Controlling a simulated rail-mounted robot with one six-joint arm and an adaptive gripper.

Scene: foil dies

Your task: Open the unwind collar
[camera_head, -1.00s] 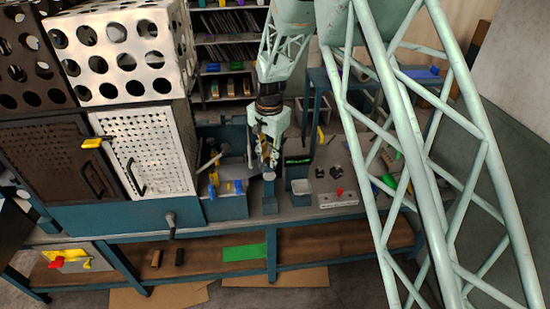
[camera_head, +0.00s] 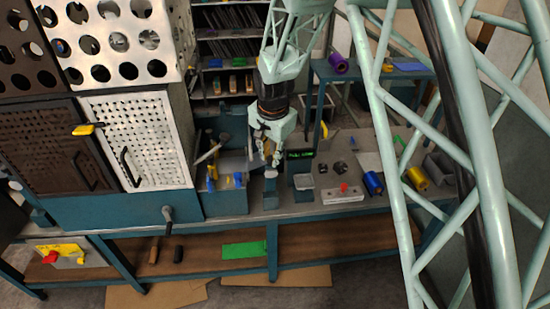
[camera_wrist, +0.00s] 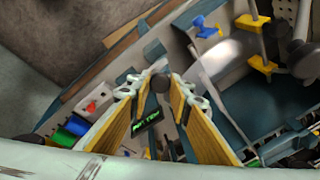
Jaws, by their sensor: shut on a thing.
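My gripper (camera_head: 270,157) hangs over the machine bench, pointing down beside a small post with a pale round top (camera_head: 270,173). In the wrist view my gripper (camera_wrist: 161,92) has its two yellow-padded fingers closed in on a dark round knob (camera_wrist: 160,83) at their tips. The knob's lower part and what it joins are hidden or too small to tell. I cannot pick out the unwind collar for certain; the knob may be part of it. The dark display with green text (camera_head: 300,155) is just right of the gripper, and it shows between the fingers in the wrist view (camera_wrist: 148,118).
A perforated cabinet (camera_head: 140,140) with a yellow handle stands at left. A crank handle (camera_head: 168,214) sticks out in front. A white box with a red knob (camera_head: 343,193), a blue roll (camera_head: 373,183) and a yellow roll (camera_head: 417,178) lie at right. A lower shelf holds a green sheet (camera_head: 244,249).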

